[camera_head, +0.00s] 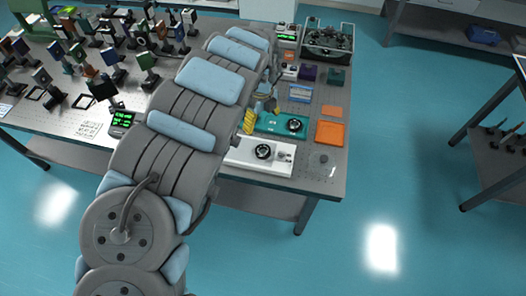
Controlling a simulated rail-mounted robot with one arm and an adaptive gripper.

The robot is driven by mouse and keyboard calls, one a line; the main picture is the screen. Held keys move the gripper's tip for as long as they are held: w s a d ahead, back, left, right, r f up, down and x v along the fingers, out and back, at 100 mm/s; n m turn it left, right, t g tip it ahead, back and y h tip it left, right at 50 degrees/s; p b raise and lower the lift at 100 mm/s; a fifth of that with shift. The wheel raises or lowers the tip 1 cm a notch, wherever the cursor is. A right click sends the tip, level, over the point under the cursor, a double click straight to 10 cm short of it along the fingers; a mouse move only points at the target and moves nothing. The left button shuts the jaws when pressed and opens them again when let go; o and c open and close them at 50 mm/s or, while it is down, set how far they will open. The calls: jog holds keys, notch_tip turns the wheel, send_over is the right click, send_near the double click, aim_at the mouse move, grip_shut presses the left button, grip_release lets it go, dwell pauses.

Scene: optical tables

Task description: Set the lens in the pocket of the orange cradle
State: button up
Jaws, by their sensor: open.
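A larger orange block (330,134) lies near the right edge of the optical table, with a smaller orange piece (332,111) just behind it. I cannot make out a pocket in either, nor tell which is the cradle. A dark round lens-like part (294,125) sits on a teal plate (268,122) left of the larger orange block. A similar dark round part (263,151) sits on a white plate (238,156) in front. I cannot tell which is the lens. My gripper (264,104) shows only partly beside my arm, above the teal plate; it is open, its fingertips unclear.
Many posts with mounted optics (112,57) crowd the table's left side. A dark open crate (328,42) stands at the back right, with small purple (308,73) and green (337,76) blocks before it. My arm hides the table's middle.

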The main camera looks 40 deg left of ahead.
jog(key=b, duration=0.2)
send_over(264, 151)
jog(key=a, duration=0.1)
notch_tip(264, 151, down, 12)
jog(key=shift+w+r, duration=0.1)
jog(key=shift+d+f, duration=0.3)
jog(key=shift+f, duration=0.65)
jog(key=shift+d+f, duration=0.25)
jog(key=shift+f, duration=0.7)
jog(key=shift+a+f, duration=0.1)
jog(key=shift+f, duration=0.55)
jog(key=c, duration=1.3)
